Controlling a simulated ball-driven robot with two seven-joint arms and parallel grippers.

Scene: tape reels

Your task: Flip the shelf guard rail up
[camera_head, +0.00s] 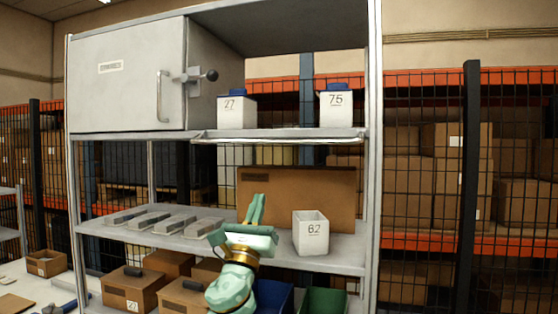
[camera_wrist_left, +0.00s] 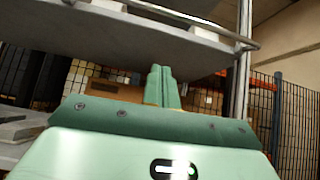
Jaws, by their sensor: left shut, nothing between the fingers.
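The guard rail (camera_head: 278,141) is a thin pale bar along the front edge of the upper shelf (camera_head: 300,133). It lies low, at about the height of the shelf board, below the white boxes. The rail also shows in the left wrist view (camera_wrist_left: 190,18), across the top, above my fingers. My left gripper (camera_head: 257,198) is green, points upward and is shut and empty. It is below the rail and apart from it, in front of the lower shelf. Its closed fingers stand upright in the left wrist view (camera_wrist_left: 161,72). My right gripper is not in view.
White boxes marked 27 (camera_head: 237,112) and 75 (camera_head: 342,110) stand on the upper shelf, right of a grey cabinet (camera_head: 130,85). A white bin marked 62 (camera_head: 310,235) stands right of my gripper.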

